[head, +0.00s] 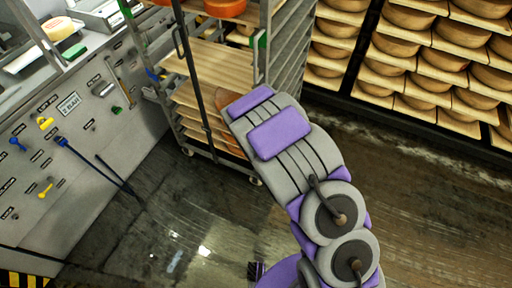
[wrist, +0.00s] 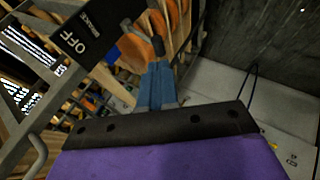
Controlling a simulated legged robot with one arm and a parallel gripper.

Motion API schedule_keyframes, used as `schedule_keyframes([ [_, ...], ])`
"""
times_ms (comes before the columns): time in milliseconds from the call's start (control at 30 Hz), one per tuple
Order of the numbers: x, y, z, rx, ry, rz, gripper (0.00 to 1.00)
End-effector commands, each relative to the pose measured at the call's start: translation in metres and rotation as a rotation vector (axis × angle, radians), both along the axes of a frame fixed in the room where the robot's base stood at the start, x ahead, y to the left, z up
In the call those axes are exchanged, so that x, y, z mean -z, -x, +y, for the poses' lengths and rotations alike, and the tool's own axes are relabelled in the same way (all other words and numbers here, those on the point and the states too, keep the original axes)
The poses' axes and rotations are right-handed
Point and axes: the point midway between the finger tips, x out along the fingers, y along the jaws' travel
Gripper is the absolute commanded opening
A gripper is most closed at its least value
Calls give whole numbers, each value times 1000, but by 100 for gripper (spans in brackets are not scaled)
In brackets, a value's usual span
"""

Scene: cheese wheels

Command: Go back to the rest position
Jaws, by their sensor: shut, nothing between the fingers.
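My gripper (wrist: 157,45) shows in the wrist view as blue fingers in front of the dark and purple wrist housing. The fingers are together with nothing between them. In the head view my grey and purple arm rises from the lower right toward the wheeled rack, and the gripper itself is hidden behind the arm. The wheeled rack (head: 196,95) has wooden shelves and orange cheese wheels (head: 225,7) at its top. In the wrist view, orange wheels (wrist: 133,52) appear beyond the fingers; I cannot tell how far away they are.
Shelves full of cheese wheels (head: 440,60) line the back right. A grey panel (head: 70,140) with hung tools stands at the left, below a counter with a cut cheese (head: 58,29). A black "OFF" sign (wrist: 75,40) is near my wrist. The dark floor (head: 185,225) is clear in front.

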Motion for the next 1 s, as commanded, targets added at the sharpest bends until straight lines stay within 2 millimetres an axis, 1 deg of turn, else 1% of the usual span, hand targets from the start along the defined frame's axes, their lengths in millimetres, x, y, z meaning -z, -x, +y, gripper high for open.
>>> schedule_keyframes([
  [667,-4,1,-3,7,0,3,0],
  [767,-15,-1,-13,45,-2,15,0],
  [833,-29,0,-26,96,-2,36,0],
  [933,-54,4,-51,197,-8,82,0],
  [1000,-72,12,-70,276,-15,122,0],
])
